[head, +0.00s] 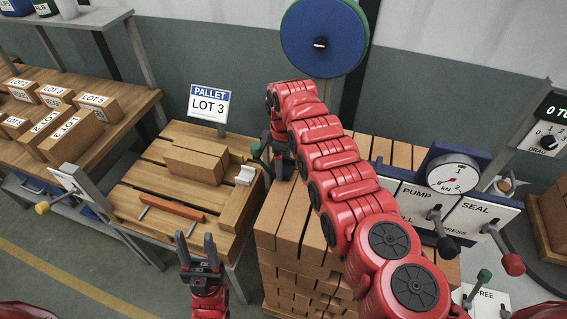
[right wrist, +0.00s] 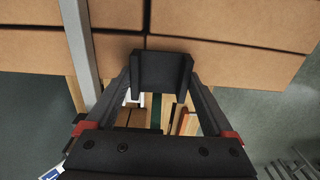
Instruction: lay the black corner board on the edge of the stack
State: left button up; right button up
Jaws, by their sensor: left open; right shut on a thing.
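The stack (head: 285,222) of brown bricks stands in the middle of the head view, partly hidden behind my right arm. It fills the top of the right wrist view (right wrist: 230,58). My right gripper (right wrist: 161,85) is shut on the short black corner board (right wrist: 162,68), which overlaps the stack's edge in that view; I cannot tell whether they touch. In the head view my right gripper (head: 283,165) is at the stack's far left side, and the board cannot be told apart from the dark fingers. My left gripper (head: 196,246) is open and empty, in front of the slatted table.
A slatted table (head: 130,205) left of the stack holds brown blocks (head: 195,162), an orange bar (head: 172,207) and a LOT 3 sign (head: 209,104). A control panel with a gauge (head: 453,174) and levers stands right. A grey bar (right wrist: 80,45) crosses the right wrist view's left.

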jog(key=shift+f, duration=0.25)
jog(key=o, duration=1.1)
jog(key=shift+o, duration=0.2)
jog(key=shift+r, duration=0.2)
